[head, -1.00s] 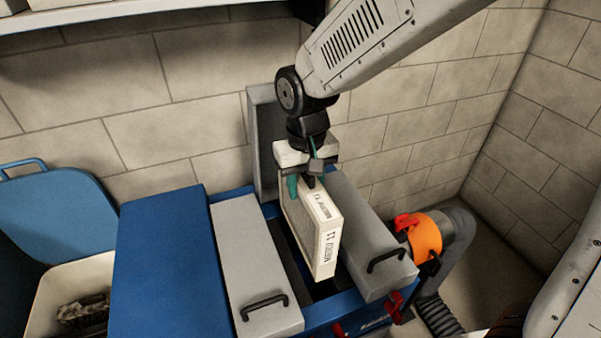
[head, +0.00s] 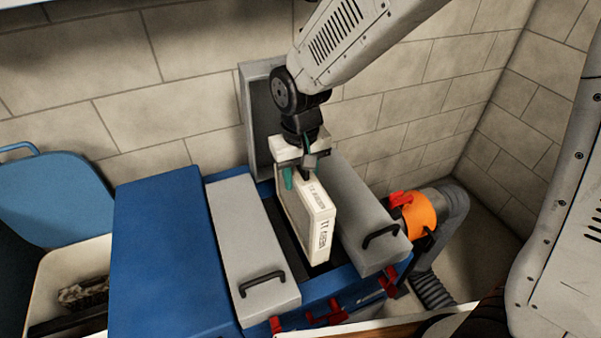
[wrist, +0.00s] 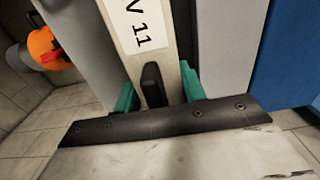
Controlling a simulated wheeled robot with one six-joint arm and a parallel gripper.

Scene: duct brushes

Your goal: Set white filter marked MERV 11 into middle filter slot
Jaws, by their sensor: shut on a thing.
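The white filter (head: 318,232) marked MERV 11 is upright in my gripper (head: 299,177), which is shut on its upper edge. Its label also shows in the wrist view (wrist: 145,25), between the green fingers (wrist: 157,92). The filter stands over the open middle slot (head: 287,238) of the blue housing (head: 165,260), between two grey lids. Its lower edge appears at or slightly inside the opening; how deep I cannot tell. The far end of the slot is hidden behind the filter and gripper.
Closed grey lids with black handles flank the slot, left (head: 250,245) and right (head: 365,215). The middle lid (head: 256,115) stands raised behind. Red latches (head: 328,313) line the housing front. An orange-collared hose (head: 419,214) is at right, an open bin (head: 60,270) at left.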

